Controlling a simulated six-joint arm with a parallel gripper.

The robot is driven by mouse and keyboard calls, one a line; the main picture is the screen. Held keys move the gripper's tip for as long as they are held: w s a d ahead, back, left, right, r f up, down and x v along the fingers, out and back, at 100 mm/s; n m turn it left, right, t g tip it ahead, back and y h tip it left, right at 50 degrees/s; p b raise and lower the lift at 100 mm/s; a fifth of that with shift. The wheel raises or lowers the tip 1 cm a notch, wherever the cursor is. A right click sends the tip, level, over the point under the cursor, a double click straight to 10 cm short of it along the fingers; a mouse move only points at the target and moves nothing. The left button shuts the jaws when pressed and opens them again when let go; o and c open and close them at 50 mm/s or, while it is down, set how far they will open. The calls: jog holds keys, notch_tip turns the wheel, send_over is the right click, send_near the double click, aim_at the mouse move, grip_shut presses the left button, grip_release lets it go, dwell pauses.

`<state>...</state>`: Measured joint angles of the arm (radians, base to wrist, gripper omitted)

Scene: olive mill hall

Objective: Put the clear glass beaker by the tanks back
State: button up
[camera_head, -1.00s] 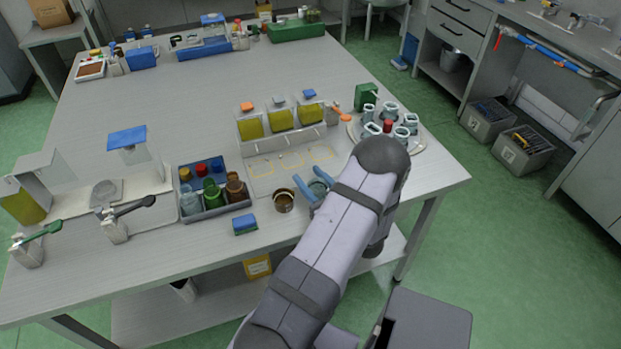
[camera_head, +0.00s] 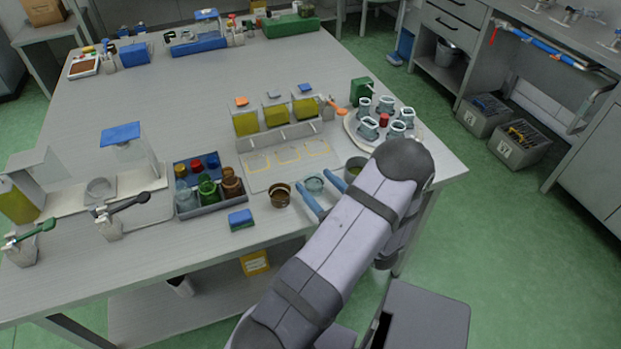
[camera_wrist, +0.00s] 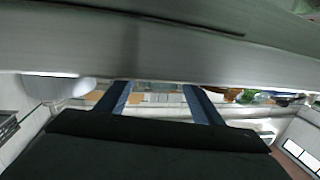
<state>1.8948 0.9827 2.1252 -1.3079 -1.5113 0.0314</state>
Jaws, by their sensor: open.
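A clear glass beaker (camera_head: 314,186) stands near the front edge of the bench, just right of a brown beaker (camera_head: 280,195). My gripper (camera_head: 315,181) is open, its blue fingers on the near side of the clear beaker, one to each side; I cannot tell whether they touch it. Three tanks of yellow-green liquid (camera_head: 276,115) stand behind it, lidded orange, grey and blue. In front of them lies a pale mat (camera_head: 262,183) with yellow outlined places, which look empty. In the wrist view, the fingers (camera_wrist: 158,88) are apart, with blurred glassy shapes between them.
A round tray (camera_head: 417,133) with several grey-rimmed jars is farther right. A grey crate of bottles (camera_head: 214,208) and a blue sponge-like block (camera_head: 240,219) lie to the left. The bench's middle back is clear.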

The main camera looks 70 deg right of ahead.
jog(key=shift+v, duration=1.05)
